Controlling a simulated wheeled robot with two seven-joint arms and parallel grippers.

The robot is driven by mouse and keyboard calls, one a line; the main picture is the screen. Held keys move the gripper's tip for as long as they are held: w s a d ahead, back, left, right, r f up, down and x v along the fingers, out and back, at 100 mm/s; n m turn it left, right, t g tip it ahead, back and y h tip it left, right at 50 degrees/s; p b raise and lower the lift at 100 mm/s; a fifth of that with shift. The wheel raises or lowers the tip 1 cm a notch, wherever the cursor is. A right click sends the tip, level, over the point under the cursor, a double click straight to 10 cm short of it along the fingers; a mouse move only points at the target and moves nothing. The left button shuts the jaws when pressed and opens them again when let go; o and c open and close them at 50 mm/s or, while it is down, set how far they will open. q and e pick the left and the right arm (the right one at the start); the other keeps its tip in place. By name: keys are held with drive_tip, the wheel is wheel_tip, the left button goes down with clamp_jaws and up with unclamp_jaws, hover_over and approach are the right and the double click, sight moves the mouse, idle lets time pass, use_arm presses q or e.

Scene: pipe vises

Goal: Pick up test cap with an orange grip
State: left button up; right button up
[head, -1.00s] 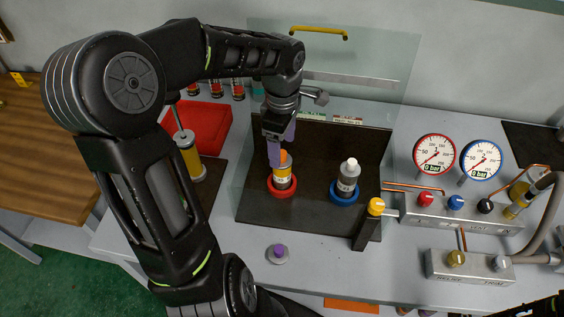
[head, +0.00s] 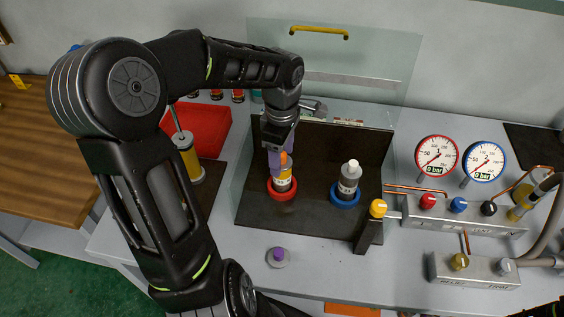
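The test cap with an orange grip (head: 284,160) sits on top of a cylinder (head: 283,180) that stands upright in a red ring (head: 282,194) on the dark plate. My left gripper (head: 279,160) reaches down from above, its purple fingers at the orange grip. One finger shows on the left side of the grip; the other is mostly hidden, so I cannot tell whether they touch or close on it. My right gripper is not seen; only a dark bit of an arm shows in the bottom right corner.
A clear shield (head: 380,60) rises behind. A purple-knobbed cap (head: 278,256) lies in front. A yellow-knobbed post (head: 377,209), gauges (head: 436,155) and a valve block (head: 470,212) stand right.

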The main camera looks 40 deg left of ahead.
use_arm(q)
clamp_jaws()
drive_tip(key=shift+r+p, duration=0.3)
drive_tip(key=shift+r, duration=0.15)
wheel_tip(320, 180, up, 4)
drive_tip(key=shift+r+p, duration=0.2)
drive_tip(key=shift+p, duration=0.9)
drive_tip(key=shift+r, duration=2.4)
